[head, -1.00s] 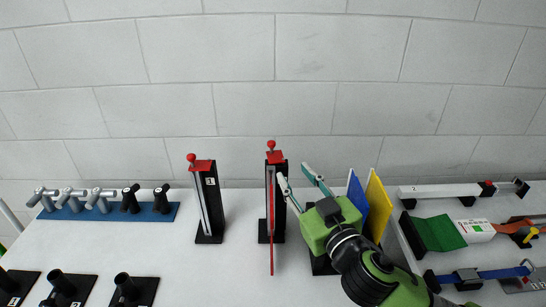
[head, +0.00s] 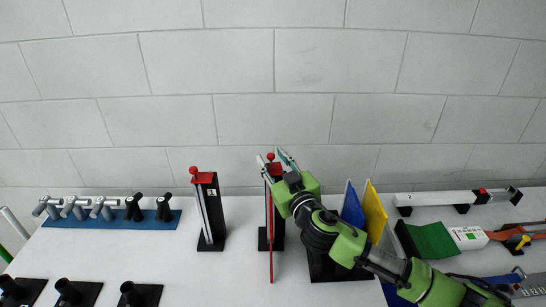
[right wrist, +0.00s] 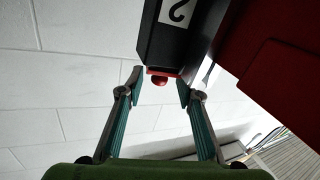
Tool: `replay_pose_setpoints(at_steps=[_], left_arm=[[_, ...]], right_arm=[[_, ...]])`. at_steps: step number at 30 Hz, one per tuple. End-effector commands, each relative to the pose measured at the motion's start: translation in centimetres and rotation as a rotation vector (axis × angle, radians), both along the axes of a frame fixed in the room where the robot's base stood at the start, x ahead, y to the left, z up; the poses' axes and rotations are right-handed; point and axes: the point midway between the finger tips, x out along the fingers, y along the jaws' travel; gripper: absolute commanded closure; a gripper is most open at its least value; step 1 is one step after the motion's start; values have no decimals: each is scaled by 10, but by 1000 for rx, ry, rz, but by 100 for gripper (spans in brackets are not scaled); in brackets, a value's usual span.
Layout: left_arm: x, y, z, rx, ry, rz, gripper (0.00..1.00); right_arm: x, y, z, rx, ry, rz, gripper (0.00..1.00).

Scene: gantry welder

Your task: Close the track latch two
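The second upright latch post (head: 277,235) is black, with a red block and a red knob (head: 270,156) at its top. A long thin red strip (head: 271,245) runs down its front to the table. In the right wrist view the black post (right wrist: 172,45) bears a label "2", and its red knob (right wrist: 160,81) hangs below its end. My right gripper (head: 273,158) is at the top of this post. Its fingers (right wrist: 160,90) are open, one on each side of the knob, with gaps showing. My left gripper is not in view.
A similar post labelled "1" (head: 209,220) stands to the left. Blue (head: 352,208) and yellow (head: 374,212) plates stand close right of the post, near my right arm. Grey and black handles sit on a blue base (head: 90,219) at left. Straps and a white bar (head: 440,198) lie at right.

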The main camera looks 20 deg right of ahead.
Motion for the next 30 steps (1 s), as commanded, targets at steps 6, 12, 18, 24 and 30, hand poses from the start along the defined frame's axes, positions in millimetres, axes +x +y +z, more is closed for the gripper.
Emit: replay_pose_setpoints(at_steps=[6, 12, 18, 24, 30], left_arm=[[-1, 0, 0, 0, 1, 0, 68], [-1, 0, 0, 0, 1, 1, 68], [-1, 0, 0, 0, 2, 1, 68], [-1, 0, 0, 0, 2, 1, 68], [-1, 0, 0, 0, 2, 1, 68]], right_arm=[[3, 0, 0, 0, 0, 0, 67], [2, 0, 0, 0, 0, -1, 93], [2, 0, 0, 0, 0, 0, 100], [2, 0, -1, -1, 0, 25, 100], [0, 0, -1, -2, 0, 116, 100]])
